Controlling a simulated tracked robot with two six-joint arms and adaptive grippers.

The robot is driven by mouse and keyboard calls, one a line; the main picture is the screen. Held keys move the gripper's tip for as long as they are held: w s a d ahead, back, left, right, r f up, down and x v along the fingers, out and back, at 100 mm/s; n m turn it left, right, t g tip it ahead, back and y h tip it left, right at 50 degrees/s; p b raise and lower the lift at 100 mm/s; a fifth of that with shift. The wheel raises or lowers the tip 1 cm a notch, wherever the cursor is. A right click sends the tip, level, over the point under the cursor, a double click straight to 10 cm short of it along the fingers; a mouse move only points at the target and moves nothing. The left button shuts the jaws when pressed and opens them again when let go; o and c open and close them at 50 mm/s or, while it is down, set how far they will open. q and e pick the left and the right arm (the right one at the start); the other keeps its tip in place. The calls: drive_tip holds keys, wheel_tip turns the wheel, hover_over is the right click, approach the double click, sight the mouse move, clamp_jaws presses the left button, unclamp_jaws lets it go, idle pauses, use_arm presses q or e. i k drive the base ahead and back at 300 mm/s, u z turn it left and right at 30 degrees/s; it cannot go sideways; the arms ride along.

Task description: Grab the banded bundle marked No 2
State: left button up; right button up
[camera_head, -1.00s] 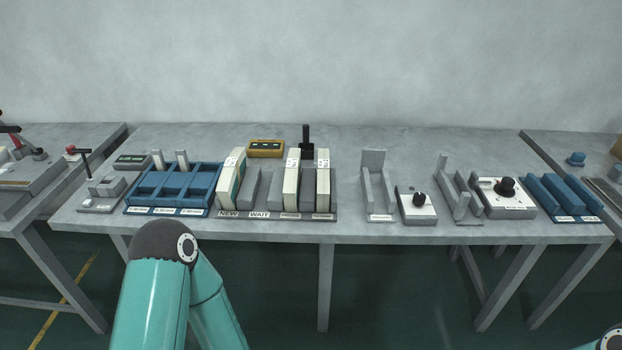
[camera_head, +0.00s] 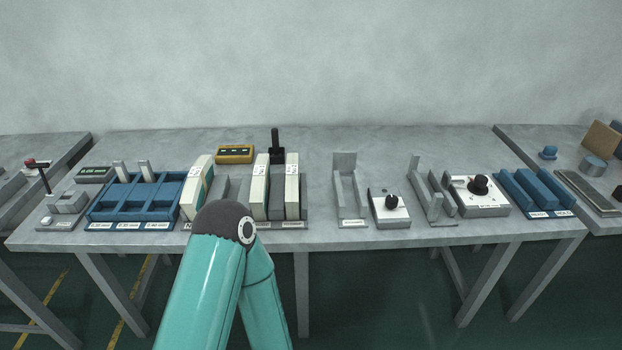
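Three upright cream bundles stand in a grey slotted rack (camera_head: 300,224). The left one (camera_head: 196,186) shows a green band and leans slightly. The other two, a middle bundle (camera_head: 260,186) and a right bundle (camera_head: 292,185), stand close together. Small marks are on their tops, but they are too small to read, so I cannot tell which is No 2. A teal link of my arm with a dark joint covers the front of the rack between the left and middle bundles. Neither gripper is in view.
A blue divided tray (camera_head: 136,211) stands left of the rack. A yellow display box (camera_head: 235,154) and a black upright handle (camera_head: 275,145) are behind it. To the right are a grey holder (camera_head: 349,195), knob boxes (camera_head: 390,212) (camera_head: 480,197) and blue blocks (camera_head: 537,190).

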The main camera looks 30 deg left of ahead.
sight(292, 185)
drive_tip(key=z, duration=0.1)
drive_tip(key=i, duration=0.9)
drive_tip(key=u, duration=0.7)
